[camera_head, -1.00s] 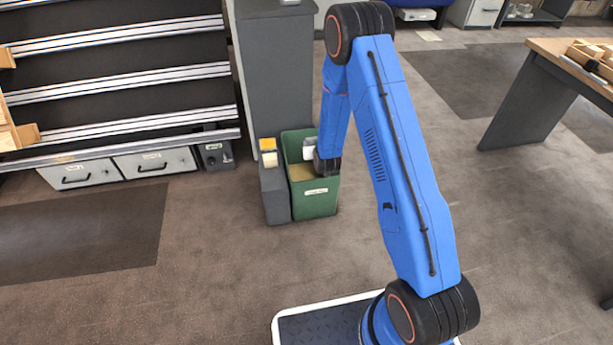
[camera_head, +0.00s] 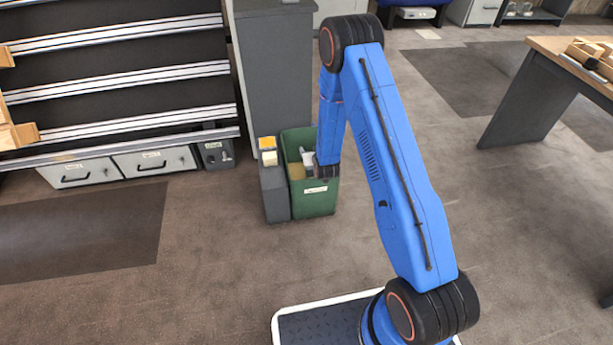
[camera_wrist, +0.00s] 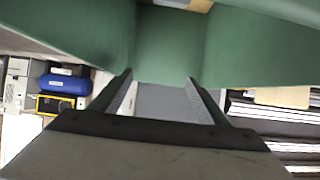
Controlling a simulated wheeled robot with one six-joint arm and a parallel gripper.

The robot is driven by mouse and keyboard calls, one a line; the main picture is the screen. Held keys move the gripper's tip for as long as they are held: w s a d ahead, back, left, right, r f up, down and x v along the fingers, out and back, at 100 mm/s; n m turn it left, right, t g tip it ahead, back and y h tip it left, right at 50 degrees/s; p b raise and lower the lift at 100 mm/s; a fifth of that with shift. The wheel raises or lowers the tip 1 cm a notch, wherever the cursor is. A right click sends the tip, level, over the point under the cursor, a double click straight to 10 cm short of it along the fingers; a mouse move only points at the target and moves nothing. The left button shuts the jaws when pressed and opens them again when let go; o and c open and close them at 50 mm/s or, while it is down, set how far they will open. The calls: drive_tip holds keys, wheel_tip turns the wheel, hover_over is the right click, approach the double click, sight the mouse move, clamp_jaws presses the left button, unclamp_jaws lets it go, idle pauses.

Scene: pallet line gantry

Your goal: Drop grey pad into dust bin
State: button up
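The green dust bin (camera_head: 317,200) stands on the floor, upright. My gripper (camera_head: 307,158) is over its open top in the head view, small and partly hidden by my arm. In the wrist view, the two fingers of my gripper (camera_wrist: 160,82) are spread apart. The flat grey area between them looks like the grey cabinet behind the bin, and I make out nothing held. The bin's green walls (camera_wrist: 170,45) fill the top of the wrist view. I cannot make out the grey pad in either view. Much of the bin's inside is hidden.
The tall grey cabinet (camera_head: 277,75) stands right behind the bin. A narrow dark grey bin (camera_head: 275,195) with yellow and cream items is beside it at left. A black rack (camera_head: 110,50) is further left. The floor in front is clear.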

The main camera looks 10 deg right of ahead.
drive_tip(key=shift+s, duration=0.1)
drive_tip(key=v, duration=1.7)
drive_tip(key=shift+s, duration=0.1)
drive_tip(key=shift+r, duration=0.15)
drive_tip(key=s+d+r+g, duration=0.15)
drive_tip(key=s+r, duration=0.35)
drive_tip(key=r, duration=0.7)
drive_tip(key=s+d+r+g, duration=0.1)
drive_tip(key=s+r+g, duration=0.35)
drive_tip(key=r, duration=0.75)
drive_tip(key=s+d+r, duration=0.1)
drive_tip(key=s+r, duration=0.3)
drive_tip(key=s, duration=0.6)
drive_tip(key=s+d+r+g, duration=0.1)
drive_tip(key=s+r, duration=0.3)
drive_tip(key=s, duration=0.6)
drive_tip(key=s+d+r, duration=0.2)
drive_tip(key=s+r, duration=0.2)
drive_tip(key=s, duration=0.6)
drive_tip(key=shift+s+d+r+g, duration=0.2)
drive_tip(key=shift+s+d+g, duration=0.05)
drive_tip(key=shift+s+g, duration=0.1)
